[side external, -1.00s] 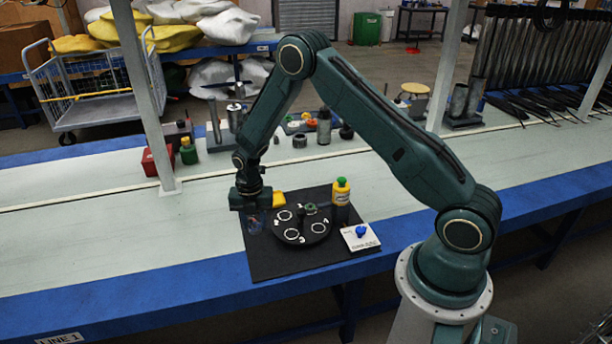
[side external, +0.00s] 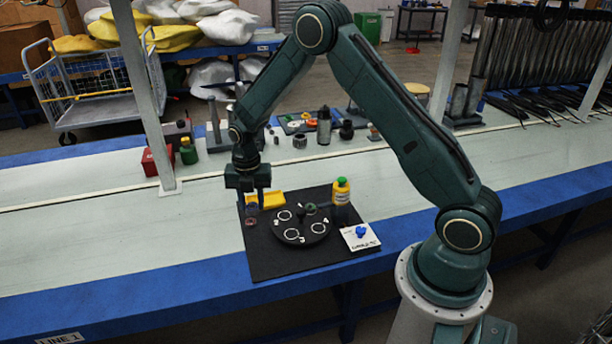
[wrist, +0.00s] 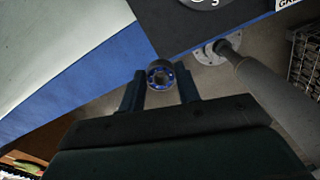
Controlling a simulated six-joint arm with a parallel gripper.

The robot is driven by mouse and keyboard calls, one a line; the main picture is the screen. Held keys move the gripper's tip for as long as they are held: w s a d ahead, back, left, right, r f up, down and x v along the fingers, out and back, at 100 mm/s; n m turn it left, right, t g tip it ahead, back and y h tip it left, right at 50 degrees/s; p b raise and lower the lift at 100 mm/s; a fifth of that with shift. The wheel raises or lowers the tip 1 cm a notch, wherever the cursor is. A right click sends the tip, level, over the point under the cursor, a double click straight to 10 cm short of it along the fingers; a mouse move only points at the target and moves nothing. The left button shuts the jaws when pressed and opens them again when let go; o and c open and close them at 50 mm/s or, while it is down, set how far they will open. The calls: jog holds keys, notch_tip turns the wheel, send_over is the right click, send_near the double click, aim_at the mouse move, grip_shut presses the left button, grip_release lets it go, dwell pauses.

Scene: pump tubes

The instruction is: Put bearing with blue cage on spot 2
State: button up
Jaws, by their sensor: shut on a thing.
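The bearing with blue cage (wrist: 160,76) is a metal ring with blue between its rings. It shows end-on between my fingertips in the wrist view. My gripper (side external: 254,205) is shut on it and holds it above the left part of the black mat, left of the turntable. The black round turntable (side external: 301,239) has white ring marks with small numbers and a central knob. I cannot read which mark is spot 2 in the side view. A greenish ring-shaped part (side external: 310,208) sits at its back right.
A reddish ring (side external: 251,222) lies on the black mat (side external: 275,262) below my gripper. A yellow tray (side external: 273,200) is beside my gripper. A white card with a blue piece (side external: 360,237) lies right.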

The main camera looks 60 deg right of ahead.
jog(key=shift+d, duration=0.1)
jog(key=shift+w+d, duration=0.1)
jog(key=shift+d, duration=0.2)
jog(key=w+d+r+m, duration=0.1)
jog(key=d+r+m, duration=0.25)
jog(key=d, duration=1.35)
send_over(285, 215)
jog(key=shift+m, duration=0.45)
notch_tip(285, 215, down, 16)
jog(key=shift+r, duration=0.1)
jog(key=shift+f, duration=2.15)
jog(key=shift+f, duration=0.15)
jog(key=o, duration=0.7)
